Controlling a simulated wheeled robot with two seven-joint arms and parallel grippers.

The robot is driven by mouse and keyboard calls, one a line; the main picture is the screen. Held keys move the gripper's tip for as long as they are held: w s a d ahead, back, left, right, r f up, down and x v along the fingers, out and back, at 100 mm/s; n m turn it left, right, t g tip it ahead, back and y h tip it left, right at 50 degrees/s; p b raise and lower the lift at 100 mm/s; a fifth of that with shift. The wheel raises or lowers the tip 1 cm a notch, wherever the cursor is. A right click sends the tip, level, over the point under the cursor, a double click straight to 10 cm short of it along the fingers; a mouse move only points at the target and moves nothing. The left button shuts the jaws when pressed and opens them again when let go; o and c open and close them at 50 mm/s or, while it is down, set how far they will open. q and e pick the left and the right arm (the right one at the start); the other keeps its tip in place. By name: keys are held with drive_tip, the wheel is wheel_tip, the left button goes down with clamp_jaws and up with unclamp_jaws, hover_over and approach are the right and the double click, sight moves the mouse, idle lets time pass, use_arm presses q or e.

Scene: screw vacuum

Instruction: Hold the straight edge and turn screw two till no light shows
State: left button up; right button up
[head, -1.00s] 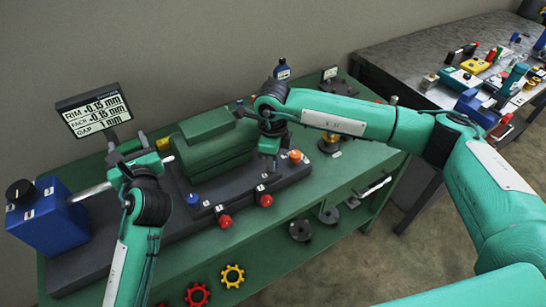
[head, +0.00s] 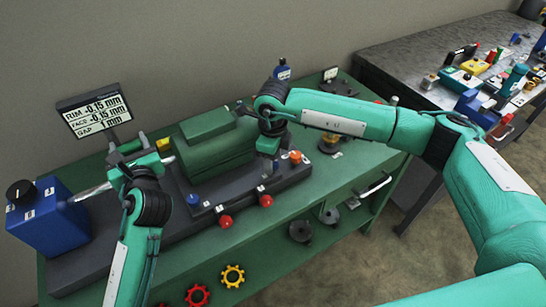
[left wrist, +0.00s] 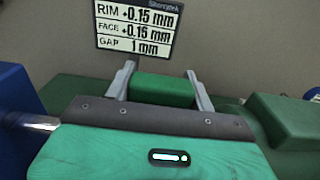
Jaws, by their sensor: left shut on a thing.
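My left gripper (left wrist: 160,85) is shut on a green block (left wrist: 163,90), with one finger on each side. In the head view the left gripper (head: 130,165) is above the left part of the dark bed, between the blue housing (head: 45,215) and the green machine body (head: 215,145). I cannot tell whether the block is the straight edge. My right gripper (head: 268,160) points down over the bed's right end, beside an orange knob (head: 295,156); its fingertips are too small to read. Red knobs (head: 225,221) (head: 266,200) and a blue knob (head: 192,200) are along the bed. Which is screw two is unclear.
A display (head: 95,110) stands behind and shows rim, face and gap; rim and face read about 0.15 mm, gap 1 mm. A second bench (head: 400,60) holds tools.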

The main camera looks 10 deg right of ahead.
wheel_tip(320, 180, up, 12)
idle(0.6)
idle(0.9)
use_arm(q)
drive_tip(key=o, duration=1.2)
drive_tip(key=v, duration=1.2)
drive_tip(key=shift+f, duration=0.1)
use_arm(e)
drive_tip(key=shift+f, duration=0.1)
